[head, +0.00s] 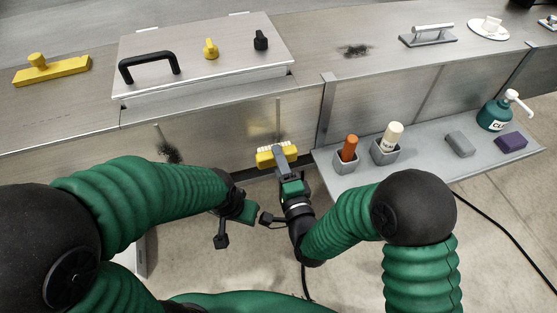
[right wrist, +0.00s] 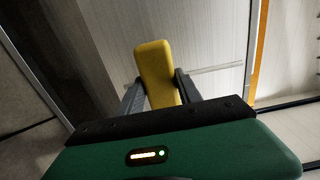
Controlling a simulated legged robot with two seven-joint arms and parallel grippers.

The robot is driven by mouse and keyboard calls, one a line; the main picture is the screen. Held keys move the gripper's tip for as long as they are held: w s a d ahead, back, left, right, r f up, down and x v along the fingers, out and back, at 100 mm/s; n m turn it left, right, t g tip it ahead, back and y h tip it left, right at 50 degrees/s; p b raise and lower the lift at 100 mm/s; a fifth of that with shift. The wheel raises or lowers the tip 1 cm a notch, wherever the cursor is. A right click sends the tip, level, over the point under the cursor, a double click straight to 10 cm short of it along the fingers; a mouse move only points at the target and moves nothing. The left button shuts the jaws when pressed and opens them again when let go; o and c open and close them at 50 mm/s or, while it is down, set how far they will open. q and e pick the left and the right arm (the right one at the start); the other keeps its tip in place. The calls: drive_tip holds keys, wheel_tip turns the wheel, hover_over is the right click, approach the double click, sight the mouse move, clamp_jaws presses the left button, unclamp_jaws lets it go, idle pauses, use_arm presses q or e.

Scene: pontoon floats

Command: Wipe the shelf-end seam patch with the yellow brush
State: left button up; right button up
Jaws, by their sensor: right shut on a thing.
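The yellow brush (head: 270,159), with pale bristles along its upper edge, is in my right gripper (head: 284,160). It is close to the metal front wall, left of the grey shelf's end; I cannot tell whether it touches. In the right wrist view the yellow block (right wrist: 154,66) sits between the two fingers (right wrist: 156,92). A dark smudge (head: 170,153) marks the front wall at left, apart from the brush. No patch shows by the shelf end; the brush and gripper cover part of that wall. My left gripper (head: 246,211) is low, left of my right wrist; its fingers are not clear.
The grey shelf (head: 345,181) holds an orange-handled tool (head: 348,148), a cream-handled tool (head: 392,136), a grey block (head: 460,143), a purple block (head: 511,142) and a green pump bottle (head: 495,114). Another smudge (head: 355,50) is on the deck. A hatch (head: 210,75) lies at upper left.

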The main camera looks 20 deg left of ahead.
sight(293, 158)
drive_tip(key=shift+w+a, duration=0.2)
drive_tip(key=shift+w, duration=0.1)
drive_tip(key=shift+w+d, duration=0.55)
drive_tip(key=shift+d, duration=0.3)
drive_tip(key=shift+w+d, duration=0.55)
drive_tip(key=shift+d, duration=0.25)
drive_tip(key=shift+w+b, duration=0.15)
drive_tip(key=shift+b, duration=0.2)
drive_tip(key=shift+s+a, duration=0.35)
drive_tip(key=shift+a, duration=0.3)
drive_tip(key=shift+s+a, duration=0.35)
drive_tip(key=shift+a, duration=0.25)
drive_tip(key=shift+s+a, duration=0.35)
drive_tip(key=shift+a, duration=0.3)
drive_tip(key=v, duration=0.6)
drive_tip(key=shift+b, duration=0.35)
drive_tip(key=shift+d, duration=0.15)
